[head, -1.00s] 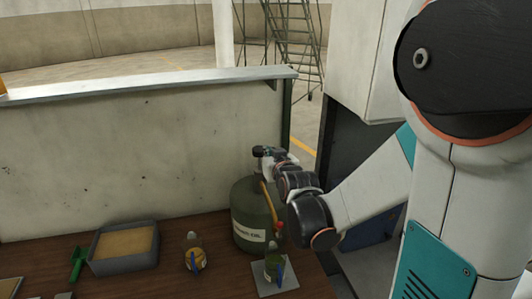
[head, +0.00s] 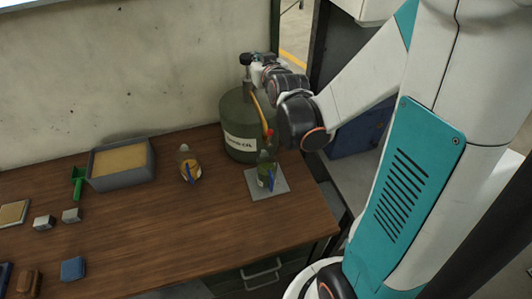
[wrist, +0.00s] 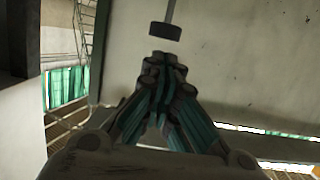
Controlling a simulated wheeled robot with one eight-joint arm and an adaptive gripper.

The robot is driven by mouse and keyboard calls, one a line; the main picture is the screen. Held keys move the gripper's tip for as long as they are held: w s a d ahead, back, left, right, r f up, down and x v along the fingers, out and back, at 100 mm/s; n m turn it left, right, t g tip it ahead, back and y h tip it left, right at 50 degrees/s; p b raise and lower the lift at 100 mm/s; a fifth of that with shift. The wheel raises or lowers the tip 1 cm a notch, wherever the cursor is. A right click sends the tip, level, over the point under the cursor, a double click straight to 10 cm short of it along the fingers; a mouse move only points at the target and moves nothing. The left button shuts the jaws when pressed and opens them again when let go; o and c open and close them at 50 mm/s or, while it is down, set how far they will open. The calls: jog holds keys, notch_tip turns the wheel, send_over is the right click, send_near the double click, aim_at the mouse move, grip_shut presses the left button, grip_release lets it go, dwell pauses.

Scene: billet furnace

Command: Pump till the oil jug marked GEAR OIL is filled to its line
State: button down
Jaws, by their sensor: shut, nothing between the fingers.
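A dark green drum (head: 236,112) stands at the table's back right corner, with a white label ending in "OIL". An orange-yellow hose (head: 262,115) with a red end hangs from its top. Below the hose end, a small clear jug (head: 266,175) with greenish content and a blue mark stands on a grey plate (head: 282,184). Its lettering and exact level are too small to read. My gripper (head: 254,60) is above the drum, shut and empty. In the wrist view, its closed fingers (wrist: 163,66) are just short of a black knob (wrist: 165,31) on a grey rod.
Another jug (head: 189,170) with amber content stands left of the plate. A grey tray (head: 123,182), a green scoop (head: 78,182) and several small blocks lie further left. A wall rises behind the table. The table's front middle (head: 180,235) is clear.

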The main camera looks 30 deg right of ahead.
jog(key=r+p, duration=0.1)
jog(key=r, duration=0.1)
jog(key=r+p, duration=0.2)
jog(key=r, duration=0.1)
jog(key=shift+a+r, duration=0.25)
jog(key=shift+r, duration=0.05)
jog(key=shift+w, duration=0.1)
send_over(248, 59)
notch_tip(248, 59, down, 2)
jog(key=shift+f+p, duration=0.2)
jog(key=shift+p, duration=0.25)
notch_tip(248, 59, down, 2)
jog(key=shift+w+f, duration=0.1)
jog(key=shift+f, duration=0.95)
